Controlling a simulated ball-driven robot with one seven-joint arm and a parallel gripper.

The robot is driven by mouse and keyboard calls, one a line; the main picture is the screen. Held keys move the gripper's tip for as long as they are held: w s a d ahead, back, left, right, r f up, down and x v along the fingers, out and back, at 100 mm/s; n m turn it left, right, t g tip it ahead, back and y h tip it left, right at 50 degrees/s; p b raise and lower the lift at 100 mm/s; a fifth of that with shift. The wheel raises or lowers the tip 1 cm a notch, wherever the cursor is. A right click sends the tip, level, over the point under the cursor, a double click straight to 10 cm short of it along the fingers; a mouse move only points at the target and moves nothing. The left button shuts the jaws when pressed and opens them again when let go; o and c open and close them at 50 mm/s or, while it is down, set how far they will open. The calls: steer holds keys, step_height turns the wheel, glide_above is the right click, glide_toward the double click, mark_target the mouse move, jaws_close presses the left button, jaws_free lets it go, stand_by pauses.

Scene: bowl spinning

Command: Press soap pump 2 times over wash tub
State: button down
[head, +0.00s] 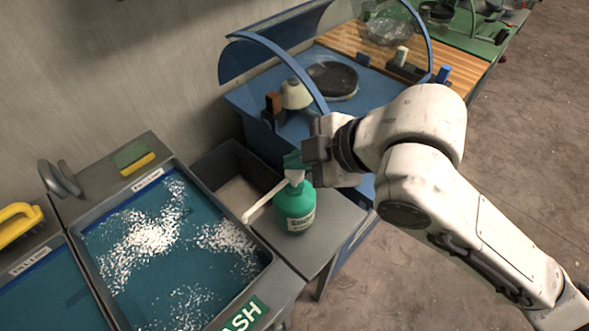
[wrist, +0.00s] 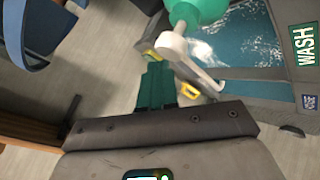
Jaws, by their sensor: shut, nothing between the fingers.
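The soap pump is a green bottle (head: 296,210) with a white pump head, upright on the grey counter ledge to the right of the wash tub. The wash tub (head: 185,258) holds blue water with white foam patches. My gripper (head: 293,161) has its teal fingers shut and empty, just above the pump head. Whether they touch it I cannot tell. In the wrist view the shut fingers (wrist: 160,84) show beside the white pump head (wrist: 171,46), with part of the bottle (wrist: 196,10) at the top edge.
A second blue tub (head: 40,300) lies at the left, with a yellow brush (head: 17,224) behind it. A green and yellow sponge (head: 134,157) lies behind the wash tub. An open grey bin (head: 235,170) and a blue station with a clear hood (head: 275,60) stand behind the pump.

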steer(key=shift+f+b, duration=0.8)
steer(key=shift+f, duration=0.1)
stand_by(1.0)
steer(key=shift+r, duration=0.1)
steer(key=shift+r+p, duration=1)
steer(key=shift+r, duration=0.25)
steer(key=shift+r, duration=0.15)
steer(key=shift+r+p, duration=1.85)
steer(key=shift+r, duration=0.55)
